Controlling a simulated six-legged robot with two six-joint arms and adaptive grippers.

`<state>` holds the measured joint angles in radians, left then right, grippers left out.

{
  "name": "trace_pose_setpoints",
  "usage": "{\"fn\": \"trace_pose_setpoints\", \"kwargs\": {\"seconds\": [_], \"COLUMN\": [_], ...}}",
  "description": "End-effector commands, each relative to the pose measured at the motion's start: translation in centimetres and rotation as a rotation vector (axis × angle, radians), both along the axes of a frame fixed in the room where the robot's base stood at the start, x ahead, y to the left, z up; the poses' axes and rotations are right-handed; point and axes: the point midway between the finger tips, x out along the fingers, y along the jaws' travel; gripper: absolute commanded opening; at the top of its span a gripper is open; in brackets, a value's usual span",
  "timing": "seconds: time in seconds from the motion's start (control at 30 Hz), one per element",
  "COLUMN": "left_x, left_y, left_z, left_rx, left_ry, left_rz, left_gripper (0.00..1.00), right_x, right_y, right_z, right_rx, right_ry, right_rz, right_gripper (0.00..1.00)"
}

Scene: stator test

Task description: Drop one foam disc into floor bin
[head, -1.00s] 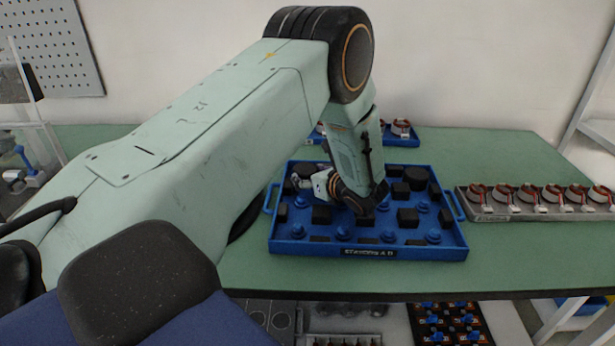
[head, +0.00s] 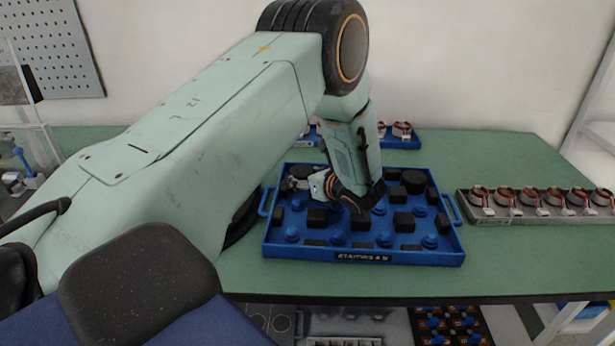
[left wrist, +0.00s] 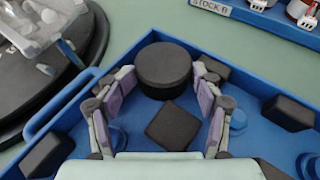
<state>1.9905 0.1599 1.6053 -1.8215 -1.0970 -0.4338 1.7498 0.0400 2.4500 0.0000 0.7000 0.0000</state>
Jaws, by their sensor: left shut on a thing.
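A black foam disc (left wrist: 164,68) sits between the two fingers of my left gripper (left wrist: 163,85) at a corner of the blue tray (left wrist: 108,82). The fingers are shut on its sides. In the head view my left gripper (head: 316,186) is over the far left part of the tray (head: 360,256), partly hidden by my wrist. I cannot tell whether the held disc touches the tray floor. My right gripper is not in view. I cannot make out the floor bin.
The tray also holds black blocks (head: 403,221) and blue pegs (head: 430,241). A grey rack of copper-wound stators (head: 530,213) stands at right. A second blue tray (head: 400,142) is behind. A round black base (left wrist: 40,75) is beside the tray. The front right tabletop is clear.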

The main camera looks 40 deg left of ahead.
Motion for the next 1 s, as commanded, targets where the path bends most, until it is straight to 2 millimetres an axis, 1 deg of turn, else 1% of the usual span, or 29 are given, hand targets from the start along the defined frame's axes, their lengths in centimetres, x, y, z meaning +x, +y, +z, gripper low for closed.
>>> {"fn": "trace_pose_setpoints", "kwargs": {"seconds": [0.03,0.07,0.1,0.2,0.3,0.4,0.6,0.87,1.0], "left_x": [0.3,0.4,0.4,0.5,0.5,0.5,0.5,0.5,-0.1], "left_y": [0.1,0.1,0.1,0.1,0.1,0.1,0.1,0.1,0.1], "left_z": [1.7,2.5,3.3,5.4,7.0,8.1,8.9,8.9,8.8], "left_rx": [0.005,0.006,0.007,0.008,0.008,0.009,0.011,0.011,0.012], "left_ry": [-0.011,-0.012,-0.013,-0.015,-0.014,-0.016,-0.014,-0.015,-0.014], "left_rz": [-0.001,0.0,-0.001,-0.001,-0.002,-0.002,-0.003,-0.002,0.029], "left_gripper": [0.35,0.27,0.24,0.24,0.24,0.24,0.24,0.24,0.24], "right_x": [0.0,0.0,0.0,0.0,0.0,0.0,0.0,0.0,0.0], "right_y": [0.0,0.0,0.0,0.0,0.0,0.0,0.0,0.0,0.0], "right_z": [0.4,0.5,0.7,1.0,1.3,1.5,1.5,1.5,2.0], "right_rx": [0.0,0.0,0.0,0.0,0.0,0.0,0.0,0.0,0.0], "right_ry": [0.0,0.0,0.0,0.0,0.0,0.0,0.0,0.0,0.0], "right_rz": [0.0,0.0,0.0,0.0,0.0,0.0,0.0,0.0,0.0], "right_gripper": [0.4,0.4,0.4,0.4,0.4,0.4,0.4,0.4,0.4]}}
